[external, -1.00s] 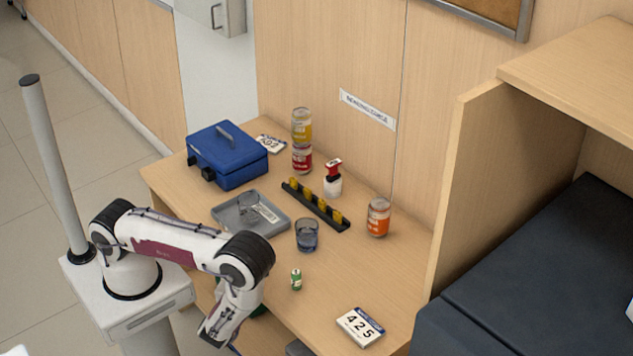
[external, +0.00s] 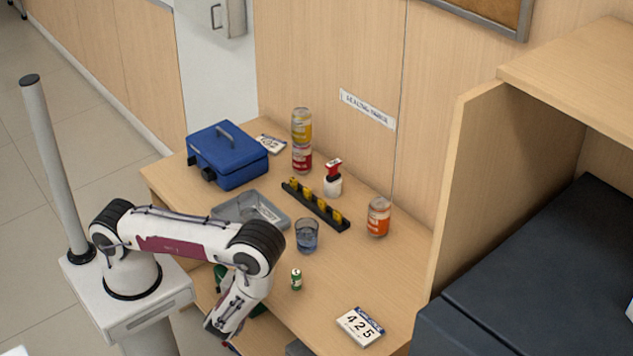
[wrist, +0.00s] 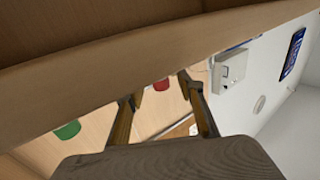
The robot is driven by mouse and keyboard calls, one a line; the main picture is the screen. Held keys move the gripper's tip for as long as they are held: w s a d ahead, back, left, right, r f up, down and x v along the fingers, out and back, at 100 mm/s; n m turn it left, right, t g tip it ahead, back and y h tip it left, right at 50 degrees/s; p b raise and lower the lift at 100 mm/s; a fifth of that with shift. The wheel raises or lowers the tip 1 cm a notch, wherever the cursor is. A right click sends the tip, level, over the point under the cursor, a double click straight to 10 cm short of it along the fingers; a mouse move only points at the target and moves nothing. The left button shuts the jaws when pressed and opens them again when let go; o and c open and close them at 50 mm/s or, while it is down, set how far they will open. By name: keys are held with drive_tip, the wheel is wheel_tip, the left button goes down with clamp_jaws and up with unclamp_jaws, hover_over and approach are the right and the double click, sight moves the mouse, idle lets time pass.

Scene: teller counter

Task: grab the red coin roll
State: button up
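A red object (wrist: 161,84), likely the red coin roll, shows small and partly cut off between the fingers in the wrist view. My gripper (wrist: 161,86) is open, its two fingers apart with nothing held between them. The red object lies beyond the fingertips; I cannot tell the exact distance. In the external view my arm bends down at the near edge of the counter (external: 385,278), and its fingertips cannot be made out. I cannot pick out the red coin roll there.
A wide wooden edge (wrist: 130,60) crosses the wrist view close by. A green object (wrist: 67,130) lies left of the fingers. On the counter stand a small green roll (external: 296,280), a glass (external: 307,236), a grey tray (external: 282,222), cans and a blue cash box (external: 232,160).

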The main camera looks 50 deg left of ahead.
drive_tip(key=shift+x, duration=1.25)
clamp_jaws()
